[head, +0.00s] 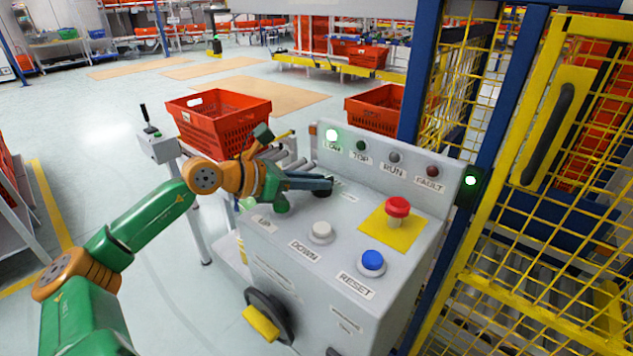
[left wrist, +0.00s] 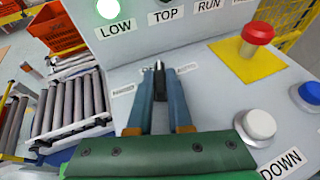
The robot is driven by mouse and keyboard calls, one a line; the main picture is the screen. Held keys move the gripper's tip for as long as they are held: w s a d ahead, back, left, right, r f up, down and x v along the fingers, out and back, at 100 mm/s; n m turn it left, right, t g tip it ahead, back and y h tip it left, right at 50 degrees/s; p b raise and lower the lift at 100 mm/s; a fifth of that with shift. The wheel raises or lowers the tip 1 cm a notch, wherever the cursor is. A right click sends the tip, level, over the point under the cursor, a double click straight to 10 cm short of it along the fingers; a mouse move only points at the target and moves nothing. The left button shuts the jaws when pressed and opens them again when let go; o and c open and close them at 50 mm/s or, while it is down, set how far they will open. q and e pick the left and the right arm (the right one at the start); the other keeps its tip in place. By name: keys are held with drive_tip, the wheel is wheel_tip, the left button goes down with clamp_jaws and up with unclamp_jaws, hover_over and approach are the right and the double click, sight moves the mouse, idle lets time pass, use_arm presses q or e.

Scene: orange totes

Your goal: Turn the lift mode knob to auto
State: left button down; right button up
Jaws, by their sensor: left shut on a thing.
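The lift mode knob (head: 322,193) is a small black knob on the sloping top of the grey control box (head: 420,236). My left gripper (head: 329,184) reaches in from the left and is shut on the knob. In the left wrist view the blue-grey fingertips (left wrist: 159,72) close around the dark knob (left wrist: 158,83), which they mostly hide. My right gripper is not in view.
A red emergency button (head: 397,207) on a yellow plate, a white DOWN button (head: 321,232) and a blue RESET button (head: 371,262) are close by. The LOW lamp (head: 331,135) is lit. Yellow mesh fencing (head: 545,245) stands right; an orange tote (head: 222,123) is behind.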

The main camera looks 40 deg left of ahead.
use_arm(q)
drive_tip(key=shift+w+a+r+m+g+h+p, duration=0.1)
drive_tip(key=shift+r+m+g+h+p, duration=0.1)
drive_tip(key=shift+m+g+h+p, duration=0.3)
drive_tip(key=shift+w+a+r+m+g+h+p, duration=0.1)
drive_tip(key=shift+r+m+g+h+p, duration=0.1)
drive_tip(key=shift+m+h+p, duration=0.5)
drive_tip(key=shift+f+m+g+h+p, duration=0.2)
drive_tip(key=shift+m+g+h+p, duration=0.25)
drive_tip(key=shift+m+g+h, duration=0.35)
drive_tip(key=shift+f+m+h, duration=0.15)
drive_tip(key=shift+m+h, duration=0.15)
drive_tip(key=shift+m, duration=0.3)
drive_tip(key=shift+g, duration=0.4)
drive_tip(key=shift+f, duration=0.1)
drive_tip(key=c, duration=0.8)
unclamp_jaws()
drive_tip(key=shift+a, duration=0.1)
drive_tip(key=shift+c, duration=0.2)
